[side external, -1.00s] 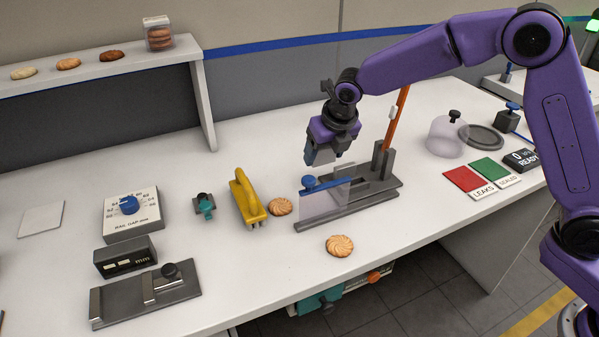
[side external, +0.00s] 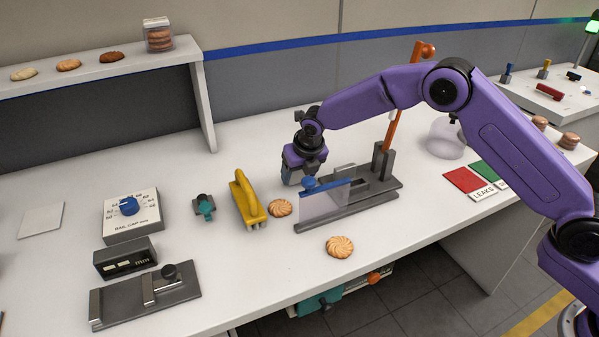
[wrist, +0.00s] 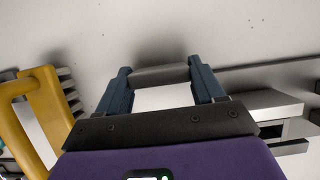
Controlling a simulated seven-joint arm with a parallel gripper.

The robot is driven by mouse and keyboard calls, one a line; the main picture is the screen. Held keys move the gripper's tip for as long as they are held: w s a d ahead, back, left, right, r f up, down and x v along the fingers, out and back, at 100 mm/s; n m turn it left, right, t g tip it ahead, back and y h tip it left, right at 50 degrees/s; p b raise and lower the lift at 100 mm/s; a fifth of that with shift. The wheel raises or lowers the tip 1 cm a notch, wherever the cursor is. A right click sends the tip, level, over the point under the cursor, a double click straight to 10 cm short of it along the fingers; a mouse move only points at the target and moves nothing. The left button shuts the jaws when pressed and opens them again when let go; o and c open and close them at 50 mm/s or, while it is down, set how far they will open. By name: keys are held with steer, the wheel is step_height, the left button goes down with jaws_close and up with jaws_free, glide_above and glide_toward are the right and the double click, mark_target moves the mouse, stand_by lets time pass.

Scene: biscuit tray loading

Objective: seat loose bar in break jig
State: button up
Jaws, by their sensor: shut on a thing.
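My gripper (side external: 299,181) is low at the jig's left end, behind the guard's left edge. In the wrist view my gripper (wrist: 158,74) is shut on the grey loose bar (wrist: 160,76), which spans the gap between the fingertips. Part of the jig (wrist: 265,100) shows to the right of the fingers, apart from the bar. In the side view the bar is hidden.
A yellow-handled tool (side external: 247,198) stands left of my gripper, also at the left of the wrist view (wrist: 50,112). A round biscuit (side external: 281,207) lies between it and the jig, another (side external: 339,246) in front. A dial box (side external: 131,214) stands further left.

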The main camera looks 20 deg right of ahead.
steer(key=shift+f, duration=0.25)
steer(key=o, duration=1.1)
steer(key=v, duration=1.7)
steer(key=shift+s+d, duration=0.2)
steer(key=shift+r, duration=0.15)
